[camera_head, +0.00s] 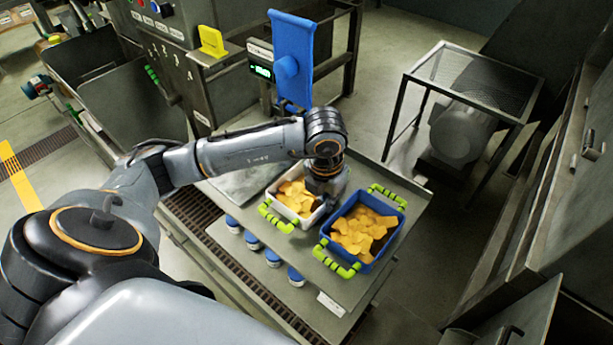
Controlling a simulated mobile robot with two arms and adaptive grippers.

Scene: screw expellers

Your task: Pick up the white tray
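The white tray (312,217) sits on the grey metal table and holds several flat orange-yellow pieces. A green handle (275,219) shows at its near-left end. My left arm comes in from the left and reaches over the tray's far side, hiding its far end. My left gripper (322,198) points down at the tray's right part, close to its right rim. Its fingertips are dark and small here, so I cannot tell whether they are open, shut or touching the tray. My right gripper is not in view.
A blue tray (371,264) with similar pieces and green handles stands just right of the white tray. Several blue-and-white round items (272,258) line the table's near-left side. A blue panel (291,50) rises behind. A mesh-topped frame (470,80) stands at the back right.

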